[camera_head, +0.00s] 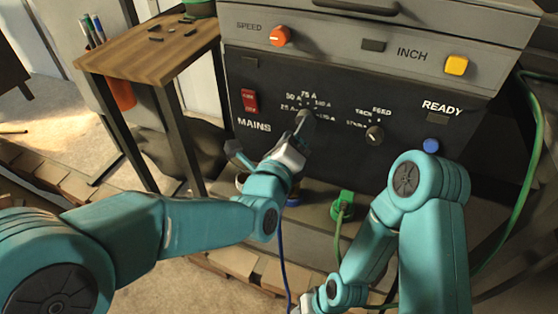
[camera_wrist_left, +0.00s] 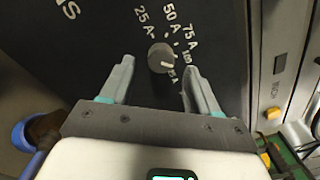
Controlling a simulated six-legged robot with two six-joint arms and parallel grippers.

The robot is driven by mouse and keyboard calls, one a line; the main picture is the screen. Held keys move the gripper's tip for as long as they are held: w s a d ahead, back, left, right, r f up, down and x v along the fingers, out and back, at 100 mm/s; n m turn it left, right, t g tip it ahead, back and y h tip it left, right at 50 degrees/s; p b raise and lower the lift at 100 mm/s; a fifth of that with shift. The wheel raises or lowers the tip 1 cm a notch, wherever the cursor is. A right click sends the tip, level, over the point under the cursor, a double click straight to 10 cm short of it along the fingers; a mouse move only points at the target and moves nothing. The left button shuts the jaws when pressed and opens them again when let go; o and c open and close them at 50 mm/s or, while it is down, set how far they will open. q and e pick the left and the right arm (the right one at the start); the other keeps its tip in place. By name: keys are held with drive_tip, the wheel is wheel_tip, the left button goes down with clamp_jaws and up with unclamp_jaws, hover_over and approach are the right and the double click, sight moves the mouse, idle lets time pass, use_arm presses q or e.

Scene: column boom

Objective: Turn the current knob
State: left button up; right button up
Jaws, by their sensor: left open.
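The current knob (camera_wrist_left: 160,57) is a round grey knob on the dark panel, with amp labels around it. In the left wrist view it lies just ahead of my left gripper (camera_wrist_left: 157,88), in the gap between the two spread fingers, and neither finger touches it there. A pale mark on the knob seems to point to the lower right. In the head view my left gripper (camera_head: 299,134) reaches the panel from below, and its fingers partly cover the knob and its lower labels. My right arm comes in at the right and bends down; its fingers do not show.
A wooden table (camera_head: 150,53) stands at left. A green cable (camera_head: 533,140) hangs at right.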

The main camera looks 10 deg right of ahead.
use_arm(q)
drive_tip(key=p+v, duration=0.1)
drive_tip(key=v, duration=1.2)
drive_tip(key=shift+s+a, duration=0.25)
